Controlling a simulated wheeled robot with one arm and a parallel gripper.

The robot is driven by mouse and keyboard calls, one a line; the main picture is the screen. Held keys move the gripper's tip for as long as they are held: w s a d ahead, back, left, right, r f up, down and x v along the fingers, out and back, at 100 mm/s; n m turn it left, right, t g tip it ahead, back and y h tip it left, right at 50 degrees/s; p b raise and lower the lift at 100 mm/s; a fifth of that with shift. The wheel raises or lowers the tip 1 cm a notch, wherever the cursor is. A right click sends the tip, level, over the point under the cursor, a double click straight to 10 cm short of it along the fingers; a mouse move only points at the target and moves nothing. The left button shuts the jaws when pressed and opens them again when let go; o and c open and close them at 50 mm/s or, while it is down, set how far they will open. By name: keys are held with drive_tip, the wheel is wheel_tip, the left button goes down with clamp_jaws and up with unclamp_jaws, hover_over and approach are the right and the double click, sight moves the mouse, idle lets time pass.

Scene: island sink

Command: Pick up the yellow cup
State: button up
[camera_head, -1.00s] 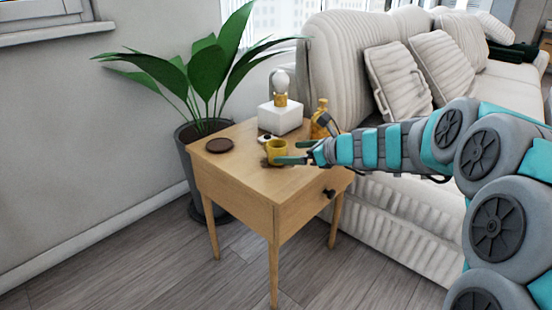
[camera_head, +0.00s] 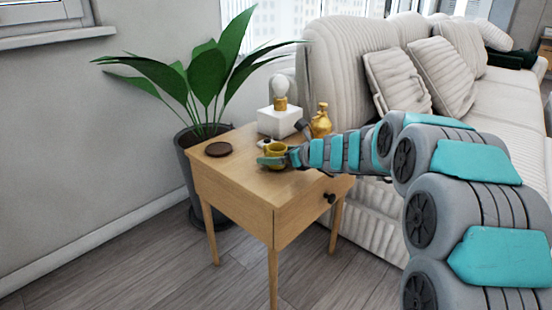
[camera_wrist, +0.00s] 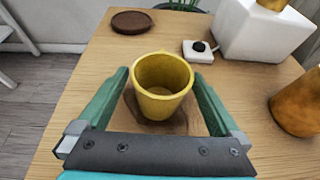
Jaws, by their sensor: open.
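The yellow cup (camera_head: 277,150) stands upright on the small wooden side table (camera_head: 236,186). My gripper (camera_head: 272,160) reaches in from the right at the cup. In the wrist view my gripper (camera_wrist: 160,88) is open, with one green finger on each side of the cup. A small gap shows beside the cup on both sides. The fingertips end about level with the cup, and its lower part stays visible between them.
A white lamp base (camera_head: 279,121) and a golden bottle (camera_head: 321,121) stand behind the cup. A small white device with a black knob (camera_wrist: 200,50) is close by. A plant and a sofa flank the table.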

drive_tip(key=shift+c, duration=0.2)
drive_tip(key=c, duration=1.4)
drive_tip(key=shift+r, duration=0.15)
